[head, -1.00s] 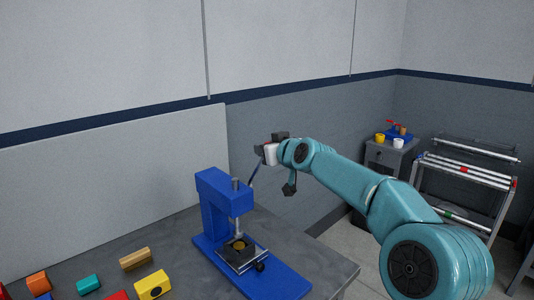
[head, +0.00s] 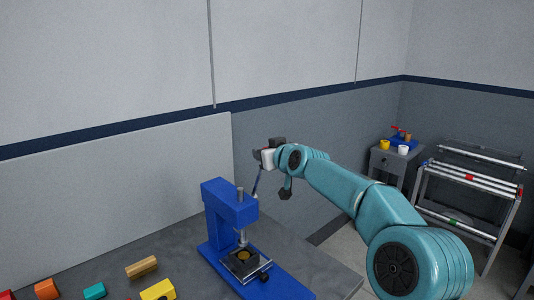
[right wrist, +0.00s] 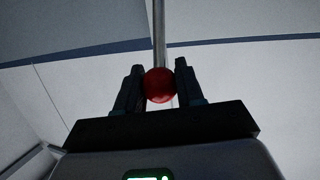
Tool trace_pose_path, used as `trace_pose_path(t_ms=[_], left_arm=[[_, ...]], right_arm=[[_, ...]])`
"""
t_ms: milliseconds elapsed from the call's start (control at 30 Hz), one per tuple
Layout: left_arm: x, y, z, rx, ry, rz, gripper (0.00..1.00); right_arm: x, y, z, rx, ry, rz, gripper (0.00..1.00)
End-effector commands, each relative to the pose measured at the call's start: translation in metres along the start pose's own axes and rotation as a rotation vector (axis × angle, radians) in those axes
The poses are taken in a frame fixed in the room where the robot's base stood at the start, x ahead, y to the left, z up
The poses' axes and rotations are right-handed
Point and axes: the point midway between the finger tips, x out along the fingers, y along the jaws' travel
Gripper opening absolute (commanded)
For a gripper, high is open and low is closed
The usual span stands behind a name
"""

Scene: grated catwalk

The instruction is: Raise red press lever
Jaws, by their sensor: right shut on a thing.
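The blue press (head: 222,215) stands on the grey table, with a metal plunger (head: 240,215) above its small bed. Its lever (head: 256,182) is a thin rod that rises from the press toward my right gripper. In the right wrist view the lever ends in a red ball knob (right wrist: 159,85), which sits between the two dark fingers. My right gripper (right wrist: 157,88) is shut on this knob, and the rod (right wrist: 159,32) runs on beyond it. My left gripper is in neither view.
Several coloured blocks lie at the table's front left, among them a yellow block (head: 158,290) and a wooden block (head: 141,267). A pale panel (head: 110,200) stands behind the table. A grey cabinet (head: 392,165) and a metal rack (head: 468,185) stand at the right.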

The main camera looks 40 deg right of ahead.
Motion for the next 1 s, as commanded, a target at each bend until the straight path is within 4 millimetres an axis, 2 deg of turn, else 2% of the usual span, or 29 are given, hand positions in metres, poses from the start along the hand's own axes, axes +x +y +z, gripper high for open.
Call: trace_pose_path(t_ms=[67, 100, 133, 167, 433, 567, 667, 1000], left_arm=[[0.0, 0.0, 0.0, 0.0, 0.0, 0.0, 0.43], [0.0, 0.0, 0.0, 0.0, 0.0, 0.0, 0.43], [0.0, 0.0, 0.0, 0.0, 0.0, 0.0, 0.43], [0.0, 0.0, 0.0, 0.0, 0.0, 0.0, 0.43], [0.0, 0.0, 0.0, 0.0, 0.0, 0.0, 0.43], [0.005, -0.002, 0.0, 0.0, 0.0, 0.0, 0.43], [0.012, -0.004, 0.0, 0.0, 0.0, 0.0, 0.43], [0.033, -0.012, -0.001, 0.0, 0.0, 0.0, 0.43]], right_arm=[[0.0, -0.001, -0.003, 0.0, 0.007, 0.001, 0.0], [-0.001, 0.0, -0.003, 0.0, 0.007, 0.0, 0.47], [-0.001, 0.0, -0.003, 0.0, 0.006, 0.0, 0.57], [0.0, 0.0, -0.002, 0.0, 0.006, 0.0, 0.6], [-0.001, 0.0, -0.001, 0.0, 0.002, 0.0, 0.6], [-0.011, 0.0, 0.0, -0.002, 0.004, 0.001, 0.6], [-0.03, 0.0, 0.001, -0.001, 0.005, 0.001, 0.6], [-0.119, 0.0, 0.001, -0.001, 0.007, 0.001, 0.6]])
